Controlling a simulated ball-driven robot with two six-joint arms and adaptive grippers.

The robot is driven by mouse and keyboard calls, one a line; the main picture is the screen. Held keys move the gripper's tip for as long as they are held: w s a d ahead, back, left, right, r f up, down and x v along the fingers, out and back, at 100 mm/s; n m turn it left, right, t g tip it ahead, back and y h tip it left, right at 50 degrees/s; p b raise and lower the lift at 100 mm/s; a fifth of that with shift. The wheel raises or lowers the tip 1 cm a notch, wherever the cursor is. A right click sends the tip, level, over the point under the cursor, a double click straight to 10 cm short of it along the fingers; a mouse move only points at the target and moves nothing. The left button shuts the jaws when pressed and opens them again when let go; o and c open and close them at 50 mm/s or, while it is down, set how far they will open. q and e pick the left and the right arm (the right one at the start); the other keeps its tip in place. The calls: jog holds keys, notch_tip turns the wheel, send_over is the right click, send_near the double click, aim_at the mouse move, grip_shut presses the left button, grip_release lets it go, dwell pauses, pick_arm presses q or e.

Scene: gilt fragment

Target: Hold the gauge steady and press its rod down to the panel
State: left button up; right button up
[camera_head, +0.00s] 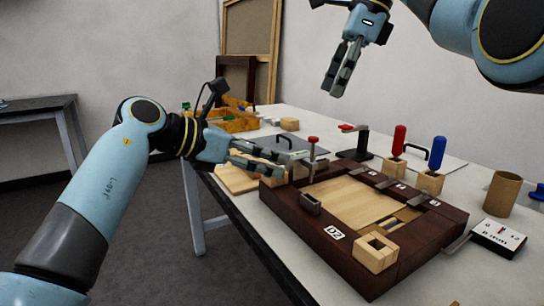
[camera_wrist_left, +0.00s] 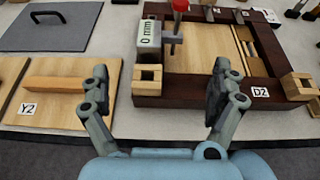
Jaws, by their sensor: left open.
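The gauge (camera_wrist_left: 148,36) is a pale block reading "0 mm" in the left wrist view. Its upright rod with a red knob (camera_wrist_left: 180,5) stands beside the block; the knob also shows in the head view (camera_head: 313,139). The gauge is at the dark frame's left side, near the pale wooden panel (camera_wrist_left: 205,62); exact contact is unclear. My left gripper (camera_head: 284,167) is open and empty, its fingers on the near side of the gauge, apart from it. My right gripper (camera_head: 334,91) hangs high above the table; its finger gap is hard to judge.
The dark wooden frame (camera_head: 345,258) carries a D2 label, clamps and wooden corner blocks. A Y2 board (camera_wrist_left: 62,112) and a grey plate (camera_wrist_left: 50,30) lie left of it. Red (camera_head: 399,139) and blue (camera_head: 437,152) handled tools, a cardboard tube (camera_head: 502,194) and a small device (camera_head: 497,238) stand behind and right.

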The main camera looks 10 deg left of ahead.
aim_at(293, 162)
pick_arm(q)
jog(key=x, duration=1)
jog(key=shift+w+d+f, duration=0.1)
jog(key=shift+d+f, duration=0.05)
jog(key=shift+f, duration=0.05)
